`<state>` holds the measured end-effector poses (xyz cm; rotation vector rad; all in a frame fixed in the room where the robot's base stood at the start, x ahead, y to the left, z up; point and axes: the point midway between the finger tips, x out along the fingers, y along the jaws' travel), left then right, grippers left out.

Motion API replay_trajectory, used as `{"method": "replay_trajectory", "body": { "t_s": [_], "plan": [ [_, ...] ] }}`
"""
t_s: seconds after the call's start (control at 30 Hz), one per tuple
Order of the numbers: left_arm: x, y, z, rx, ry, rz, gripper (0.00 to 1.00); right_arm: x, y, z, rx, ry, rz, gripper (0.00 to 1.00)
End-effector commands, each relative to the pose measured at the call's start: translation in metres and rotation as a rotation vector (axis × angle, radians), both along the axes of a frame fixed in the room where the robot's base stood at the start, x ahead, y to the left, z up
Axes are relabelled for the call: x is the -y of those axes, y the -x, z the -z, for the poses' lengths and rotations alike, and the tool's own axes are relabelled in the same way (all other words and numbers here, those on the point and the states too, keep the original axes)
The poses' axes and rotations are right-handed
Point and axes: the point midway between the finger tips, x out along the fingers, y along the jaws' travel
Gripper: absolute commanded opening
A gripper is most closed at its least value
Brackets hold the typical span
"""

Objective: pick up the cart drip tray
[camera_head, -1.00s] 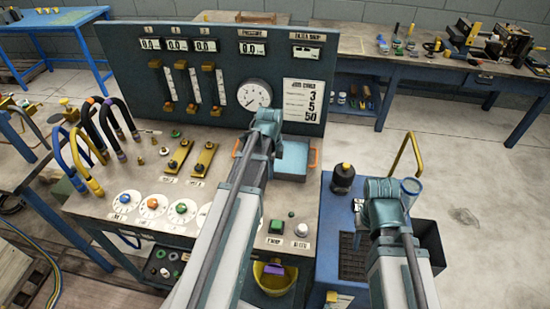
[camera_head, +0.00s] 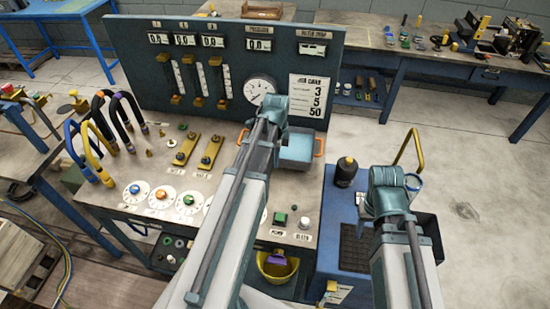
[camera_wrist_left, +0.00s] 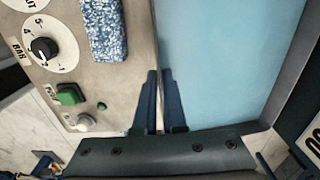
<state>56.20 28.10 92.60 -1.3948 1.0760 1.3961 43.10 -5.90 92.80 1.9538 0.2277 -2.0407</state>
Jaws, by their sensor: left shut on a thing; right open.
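The drip tray is a light blue, shallow tray with orange handles (camera_head: 297,148), at the back right of the test bench. In the left wrist view its pale blue inside (camera_wrist_left: 220,60) fills the right side. My left gripper (camera_wrist_left: 160,74) is shut on the tray's thin wall, one finger on each side. In the head view my left wrist hides those fingers and part of the tray. I cannot tell whether the tray touches the bench. My right gripper (camera_head: 388,192) is open above the blue cart, its fingers mostly hidden by my own arm.
The gauge panel (camera_head: 225,70) stands close behind the tray. A green button (camera_head: 280,218) and a white knob (camera_head: 304,222) are in front of it. A mottled blue cloth-like thing (camera_wrist_left: 103,28) lies beside it. The cart (camera_head: 340,205) carries a black bottle (camera_head: 346,171) and a yellow handle (camera_head: 413,150).

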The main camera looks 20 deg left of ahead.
Motion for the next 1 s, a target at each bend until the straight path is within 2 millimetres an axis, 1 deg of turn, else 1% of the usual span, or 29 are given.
{"method": "replay_trajectory", "body": {
  "t_s": [0.03,0.17,0.27,0.5,0.6,0.8,1.0],
  "plan": [
    [0.008,0.004,0.0,0.001,0.002,0.006,0.0,0.0,0.0,0.0,0.0,0.0,0.0,0.5],
    [0.024,0.012,-0.001,0.001,0.002,0.006,0.0,0.0,0.0,-0.002,0.0,0.0,0.0,0.5],
    [0.04,0.019,-0.003,0.001,0.002,0.007,0.0,0.0,0.0,-0.003,0.0,0.0,0.0,0.5],
    [0.088,0.039,-0.009,0.001,0.002,0.008,0.0,0.0,0.0,-0.008,0.0,0.0,0.0,0.5],
    [0.105,0.046,-0.01,0.001,0.002,0.007,0.0,0.0,0.0,-0.01,0.0,0.0,0.0,0.5],
    [0.129,0.055,-0.012,0.001,0.001,0.005,0.0,0.0,0.0,-0.012,0.0,0.0,0.0,0.5],
    [0.141,0.059,-0.013,0.001,0.001,0.003,0.0,0.0,0.0,-0.013,0.0,0.0,0.0,0.5]
  ]
}}
